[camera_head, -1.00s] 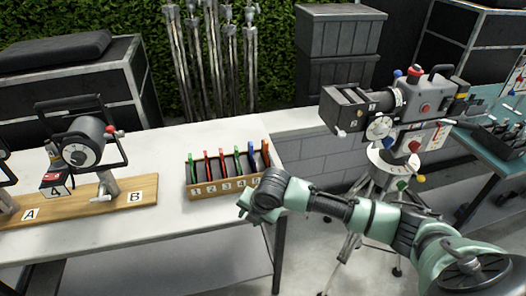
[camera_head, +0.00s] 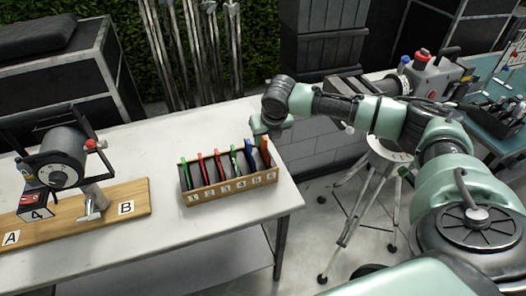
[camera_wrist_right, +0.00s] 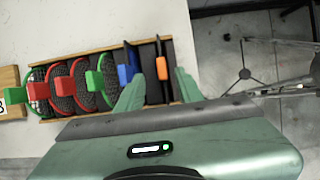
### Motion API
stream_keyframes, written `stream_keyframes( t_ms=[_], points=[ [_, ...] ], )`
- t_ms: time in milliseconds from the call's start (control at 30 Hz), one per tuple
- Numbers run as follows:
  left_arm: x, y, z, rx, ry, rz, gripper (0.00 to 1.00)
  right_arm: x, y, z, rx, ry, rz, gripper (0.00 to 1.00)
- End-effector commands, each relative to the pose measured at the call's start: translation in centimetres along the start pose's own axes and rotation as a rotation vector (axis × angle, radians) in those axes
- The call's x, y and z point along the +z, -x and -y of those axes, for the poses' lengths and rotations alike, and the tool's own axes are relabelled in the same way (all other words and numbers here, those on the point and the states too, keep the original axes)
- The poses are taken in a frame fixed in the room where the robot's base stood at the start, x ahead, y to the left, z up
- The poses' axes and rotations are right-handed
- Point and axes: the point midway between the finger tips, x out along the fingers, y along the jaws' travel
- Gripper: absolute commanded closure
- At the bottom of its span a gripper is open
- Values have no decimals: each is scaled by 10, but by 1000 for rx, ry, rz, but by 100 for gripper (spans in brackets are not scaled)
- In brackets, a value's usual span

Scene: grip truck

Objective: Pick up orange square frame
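The orange frame (camera_head: 265,151) stands upright in the right-end slot, by label 6, of the wooden rack (camera_head: 232,190). In the right wrist view its orange tab (camera_wrist_right: 161,68) shows between the two green fingers of my right gripper (camera_wrist_right: 161,92). The fingers are spread, with a gap on each side of the frame. In the head view my right gripper (camera_head: 262,127) is just above the right end of the rack, close to the orange frame. Whether it touches the frame cannot be told. My left gripper is not in view.
Red, green and blue frames fill the other slots; the blue frame (camera_head: 250,155) is right beside the left finger. The rack stands on a white table (camera_head: 150,240) near its right edge. A tripod (camera_head: 365,195) stands right of the table.

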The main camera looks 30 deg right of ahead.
Motion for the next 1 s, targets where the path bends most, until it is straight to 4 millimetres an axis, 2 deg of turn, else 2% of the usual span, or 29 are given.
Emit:
stream_keyframes(
  t_ms=[233,400,667,700,800,833,1000],
  points=[
    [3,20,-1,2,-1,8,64,-1,-31,4,-2,0,-3,64],
    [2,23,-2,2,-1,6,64,-2,-53,4,-1,-1,-1,64],
    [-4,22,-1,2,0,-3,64,-2,-58,4,-1,0,1,64],
    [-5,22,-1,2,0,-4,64,-2,-58,4,-1,0,1,69],
    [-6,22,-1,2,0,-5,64,-2,-58,4,-1,0,1,97],
    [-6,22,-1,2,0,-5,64,-2,-58,4,-1,0,1,100],
    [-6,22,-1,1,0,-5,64,-1,-57,4,0,-1,1,100]
  ],
)
